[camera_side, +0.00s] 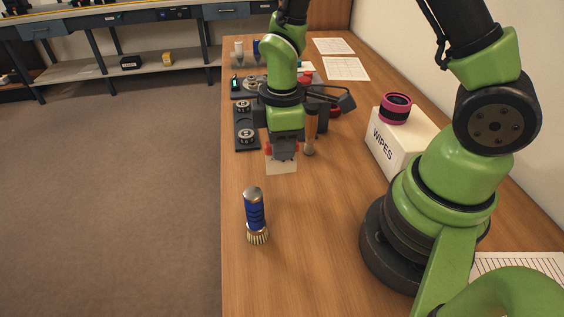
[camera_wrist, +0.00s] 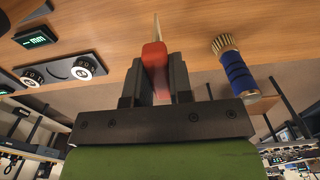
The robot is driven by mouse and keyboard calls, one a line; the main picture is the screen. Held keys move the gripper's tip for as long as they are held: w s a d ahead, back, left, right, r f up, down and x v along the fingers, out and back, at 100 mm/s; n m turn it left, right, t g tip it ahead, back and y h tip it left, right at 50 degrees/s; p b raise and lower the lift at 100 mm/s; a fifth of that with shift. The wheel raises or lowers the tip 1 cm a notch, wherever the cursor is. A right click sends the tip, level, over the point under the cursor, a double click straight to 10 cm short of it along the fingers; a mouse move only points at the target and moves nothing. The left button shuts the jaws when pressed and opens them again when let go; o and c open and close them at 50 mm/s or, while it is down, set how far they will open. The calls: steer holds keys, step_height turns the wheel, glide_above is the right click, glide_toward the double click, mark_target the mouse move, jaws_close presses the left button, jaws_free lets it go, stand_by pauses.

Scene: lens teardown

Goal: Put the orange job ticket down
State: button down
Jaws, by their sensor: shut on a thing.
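The orange job ticket (camera_side: 281,166) shows in the side view as a pale card with a red-orange part at its top, standing upright below my gripper (camera_side: 283,152). In the wrist view, the red-orange part (camera_wrist: 154,58) is between the two dark jaws of my gripper (camera_wrist: 161,70), which are shut on it. The pale card shows there as a thin, edge-on strip beyond the jaws. I cannot tell whether its lower edge touches the wooden table (camera_side: 330,220).
A blue-handled brush (camera_side: 254,212) stands bristles-down in front; it also shows in the wrist view (camera_wrist: 236,70). A wooden-handled tool (camera_side: 310,130) stands close right of my gripper. A black tray with dials (camera_side: 241,125) is behind left. The WIPES box (camera_side: 385,150) is right. The front table is largely clear.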

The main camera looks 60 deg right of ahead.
mark_target(282, 173)
steer(key=shift+f, duration=2.1)
steer(key=shift+f, duration=0.2)
steer(key=c, duration=1)
jaws_free()
steer(key=shift+r, duration=0.1)
